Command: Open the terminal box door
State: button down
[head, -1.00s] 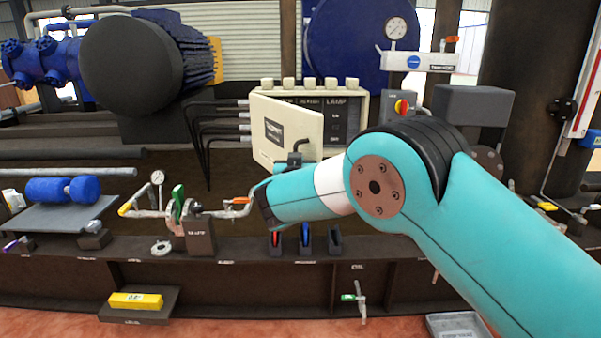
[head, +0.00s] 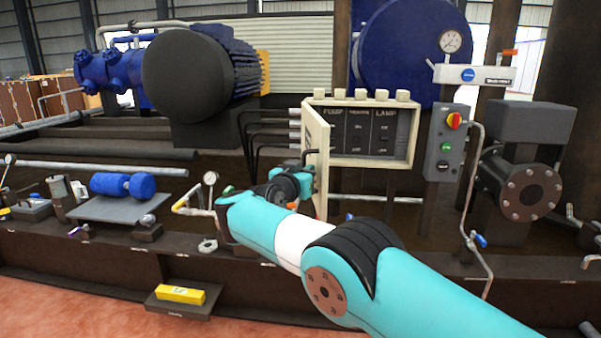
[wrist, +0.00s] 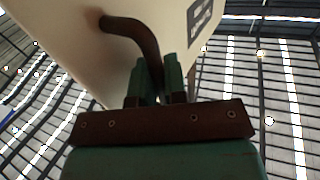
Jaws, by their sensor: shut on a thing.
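The cream terminal box (head: 365,162) stands in the middle of the head view, with dark panels marked PUMP and LAMP inside. Its door (head: 316,160) is swung wide on the left side and shows nearly edge-on. In the wrist view the door (wrist: 75,40) fills the upper left, with a dark bent handle (wrist: 135,30) on it. My gripper (wrist: 160,85) has its green fingers closed around the lower end of that handle. In the head view my gripper (head: 303,172) is at the door's left face, small and partly hidden by my wrist.
A grey control box (head: 447,142) with a red-yellow knob stands right of the terminal box. Pipes and a pressure gauge (head: 210,179) are left of my arm. A yellow block (head: 180,295) lies low in front.

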jog(key=shift+s+a, duration=0.15)
jog(key=shift+a, duration=0.05)
jog(key=shift+a, duration=0.1)
jog(key=c, duration=1.2)
grip_release()
jog(key=shift+s+a, duration=0.1)
jog(key=shift+s, duration=0.05)
